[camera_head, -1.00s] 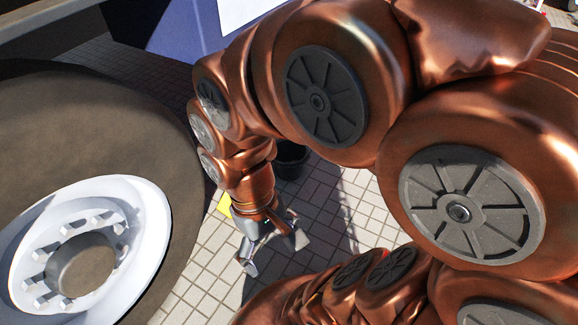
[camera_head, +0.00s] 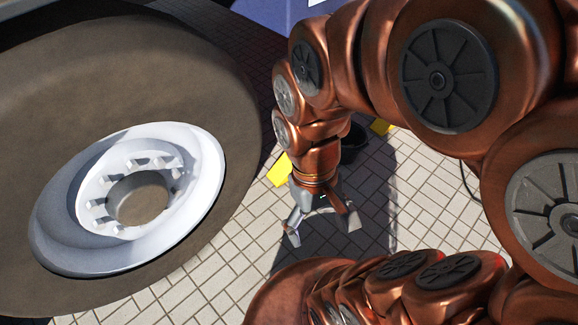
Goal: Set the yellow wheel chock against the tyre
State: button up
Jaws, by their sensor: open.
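The big dark tyre (camera_head: 60,95) with its white rim (camera_head: 207,185) stands upright at the left. My gripper (camera_head: 322,229) points down over the paving to the right of the tyre, its fingers spread and nothing between them. A yellow piece (camera_head: 281,171) shows just behind and left of the gripper, near the tyre's right side; my arm hides part of it. A second yellow piece (camera_head: 381,127) shows farther back, right of my wrist. I cannot tell which of them is the wheel chock, or whether the nearer one touches the tyre.
A dark round object (camera_head: 353,143) stands behind my wrist, partly hidden. A blue body (camera_head: 272,12) is at the top. A dark cable (camera_head: 467,182) lies at the right. The tiled floor (camera_head: 225,268) in front of the tyre is clear.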

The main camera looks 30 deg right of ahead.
aim_at(278, 175)
jog(key=z, duration=2.2)
jog(key=i, duration=1.55)
jog(key=u, duration=3.2)
jog(key=i, duration=0.1)
jog(key=u, duration=0.15)
